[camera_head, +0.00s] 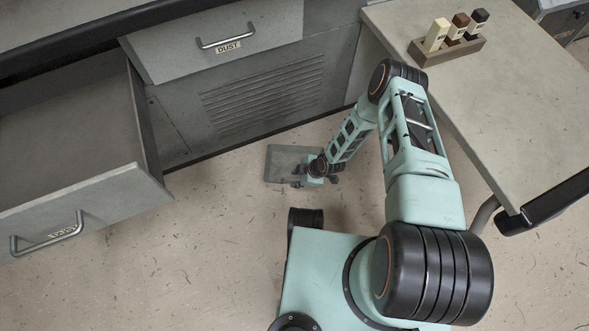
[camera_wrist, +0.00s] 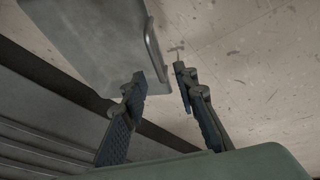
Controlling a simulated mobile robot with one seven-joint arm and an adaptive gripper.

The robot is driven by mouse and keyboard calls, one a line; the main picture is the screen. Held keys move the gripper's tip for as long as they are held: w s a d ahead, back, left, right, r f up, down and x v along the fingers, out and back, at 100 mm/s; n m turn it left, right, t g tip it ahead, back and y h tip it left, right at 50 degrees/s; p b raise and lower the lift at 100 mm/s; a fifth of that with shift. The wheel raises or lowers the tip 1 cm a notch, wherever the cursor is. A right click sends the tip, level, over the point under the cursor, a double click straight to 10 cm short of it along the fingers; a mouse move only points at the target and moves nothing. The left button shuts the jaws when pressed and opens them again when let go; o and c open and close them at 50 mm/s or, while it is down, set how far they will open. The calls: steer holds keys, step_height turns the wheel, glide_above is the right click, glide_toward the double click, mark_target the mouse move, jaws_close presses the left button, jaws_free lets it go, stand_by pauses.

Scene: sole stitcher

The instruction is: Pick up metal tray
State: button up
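The metal tray (camera_head: 282,166) is a flat grey rectangle lying on the floor in front of the cabinet. In the wrist view the tray (camera_wrist: 90,40) fills the upper left, and its raised bar handle (camera_wrist: 154,50) runs along its right edge. My gripper (camera_head: 313,181) is at the tray's right side in the head view, and my arm hides part of that side. In the wrist view my gripper (camera_wrist: 160,74) is open, its fingers apart with nothing between them. The handle is just beyond the fingertips; I cannot tell whether they touch it.
An open drawer (camera_head: 158,190) juts out at left. A shut drawer labelled DUST (camera_head: 230,46) sits above a slatted vent panel (camera_head: 268,95). A table (camera_head: 500,120) at right bears a wooden rack (camera_head: 447,51) with three labelled blocks. The floor (camera_head: 190,270) at lower left is clear.

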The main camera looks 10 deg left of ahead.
mark_target(290, 180)
steer(key=b+x, duration=0.1)
steer(key=x, duration=0.1)
steer(key=b+x, duration=0.1)
steer(key=x, duration=0.1)
steer(key=b+x, duration=0.1)
steer(key=x, duration=0.1)
steer(key=shift+w+a+r, duration=0.1)
steer(key=shift+a, duration=0.2)
steer(key=shift+c, duration=0.4)
jaws_close()
